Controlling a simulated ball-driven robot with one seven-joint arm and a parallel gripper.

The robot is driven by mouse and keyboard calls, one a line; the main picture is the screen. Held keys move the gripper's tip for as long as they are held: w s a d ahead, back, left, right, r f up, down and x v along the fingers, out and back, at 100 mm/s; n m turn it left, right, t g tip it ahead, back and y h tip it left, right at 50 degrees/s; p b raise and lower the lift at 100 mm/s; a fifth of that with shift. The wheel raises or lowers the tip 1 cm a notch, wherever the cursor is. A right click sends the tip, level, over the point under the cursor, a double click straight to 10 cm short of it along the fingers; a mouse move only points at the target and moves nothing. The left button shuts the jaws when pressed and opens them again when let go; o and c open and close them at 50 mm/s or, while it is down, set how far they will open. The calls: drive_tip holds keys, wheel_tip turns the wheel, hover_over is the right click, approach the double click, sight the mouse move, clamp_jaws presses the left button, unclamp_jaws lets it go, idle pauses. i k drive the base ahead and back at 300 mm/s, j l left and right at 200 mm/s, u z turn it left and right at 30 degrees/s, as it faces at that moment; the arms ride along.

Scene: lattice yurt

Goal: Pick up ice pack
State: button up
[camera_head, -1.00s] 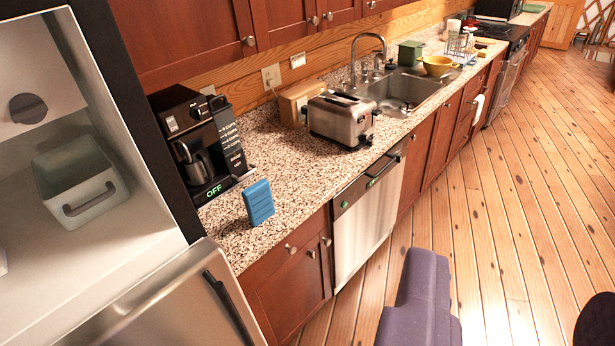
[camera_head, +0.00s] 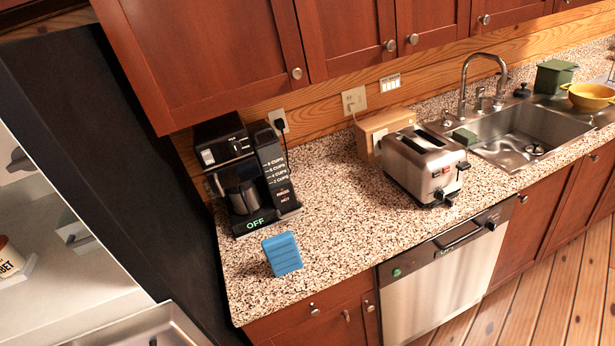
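The ice pack (camera_head: 282,254) is a small blue ribbed slab. It stands nearly upright on the speckled granite counter (camera_head: 335,215), near its front left corner. It is in front of the coffee maker and apart from it. My gripper does not show in this view, so its state and its distance from the ice pack cannot be seen.
A black coffee maker (camera_head: 240,180) stands behind the ice pack. A steel toaster (camera_head: 425,165) and a wooden block (camera_head: 384,130) are to the right, then the sink (camera_head: 520,135). An open fridge (camera_head: 110,150) borders the counter's left end. Red upper cabinets (camera_head: 240,50) overhang the back.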

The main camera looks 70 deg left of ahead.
sight(282, 251)
drive_tip(key=i+u, duration=0.85)
drive_tip(key=u, duration=0.2)
drive_tip(key=i+j+u, duration=0.1)
drive_tip(key=u, duration=0.3)
drive_tip(key=i+u, duration=0.55)
drive_tip(key=u, duration=0.3)
drive_tip(key=i+l+u, duration=0.15)
drive_tip(key=u, duration=0.25)
drive_tip(key=i, duration=0.05)
